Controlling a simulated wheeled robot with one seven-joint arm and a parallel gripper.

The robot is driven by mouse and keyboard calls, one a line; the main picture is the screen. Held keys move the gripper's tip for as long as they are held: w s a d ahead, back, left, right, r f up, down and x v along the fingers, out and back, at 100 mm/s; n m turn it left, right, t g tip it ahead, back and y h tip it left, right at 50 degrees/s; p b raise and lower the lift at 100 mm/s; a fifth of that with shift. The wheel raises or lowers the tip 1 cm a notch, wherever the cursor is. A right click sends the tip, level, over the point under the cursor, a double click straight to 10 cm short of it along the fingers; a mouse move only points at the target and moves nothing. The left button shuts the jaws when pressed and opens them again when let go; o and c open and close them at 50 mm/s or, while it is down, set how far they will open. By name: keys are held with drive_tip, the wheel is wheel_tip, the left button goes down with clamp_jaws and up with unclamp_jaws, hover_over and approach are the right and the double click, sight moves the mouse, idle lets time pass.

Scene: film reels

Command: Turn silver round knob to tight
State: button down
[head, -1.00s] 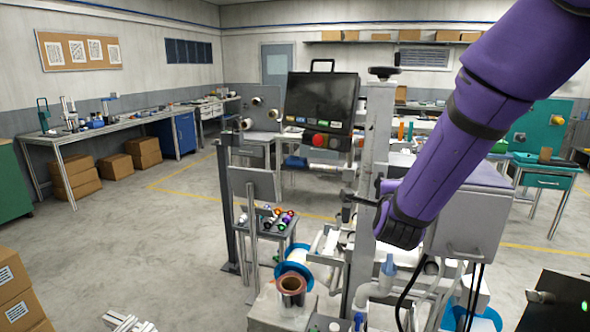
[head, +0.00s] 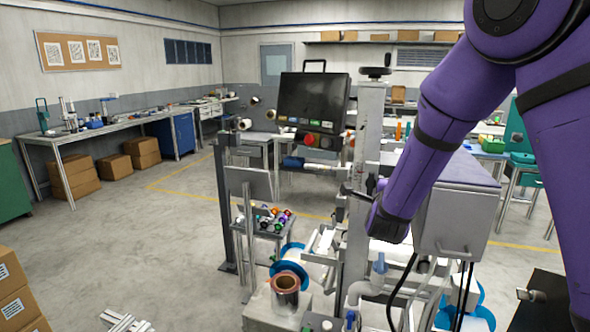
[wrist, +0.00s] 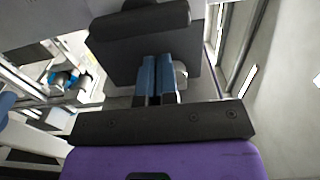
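My gripper (head: 352,191) is at the grey upright column (head: 358,235) of the machine, left of the grey box. In the wrist view its two blue fingers (wrist: 156,80) lie side by side, nearly together, with nothing visible between them. A small pale rounded part (wrist: 181,74), perhaps the silver knob, shows just right of the fingertips, partly hidden by them. I cannot tell whether they touch it. A dark block lies behind the fingers. In the head view I cannot pick out the silver knob.
A dark monitor panel (head: 312,103) with a red button stands left of the column. A grey box (head: 458,215) with hanging cables is at right. A copper-coloured roll (head: 286,283) and blue-rimmed reel (head: 288,258) sit below.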

drive_tip(key=shift+w+d+r, duration=0.15)
drive_tip(key=shift+w+r, duration=0.15)
drive_tip(key=shift+d+r, duration=0.15)
drive_tip(key=shift+d, duration=0.05)
idle(0.5)
drive_tip(key=shift+w+r, duration=0.1)
drive_tip(key=shift+r, duration=1.1)
drive_tip(key=shift+a+r, duration=0.1)
drive_tip(key=shift+a, duration=0.1)
idle(0.3)
drive_tip(key=shift+a+f+v, duration=0.1)
drive_tip(key=shift+f+v, duration=0.05)
drive_tip(key=shift+v, duration=0.8)
drive_tip(key=shift+a+f+v, duration=0.15)
drive_tip(key=shift+v, duration=0.85)
drive_tip(key=shift+a+f+v, duration=0.1)
drive_tip(key=shift+f+v, duration=0.05)
drive_tip(key=shift+v, duration=0.8)
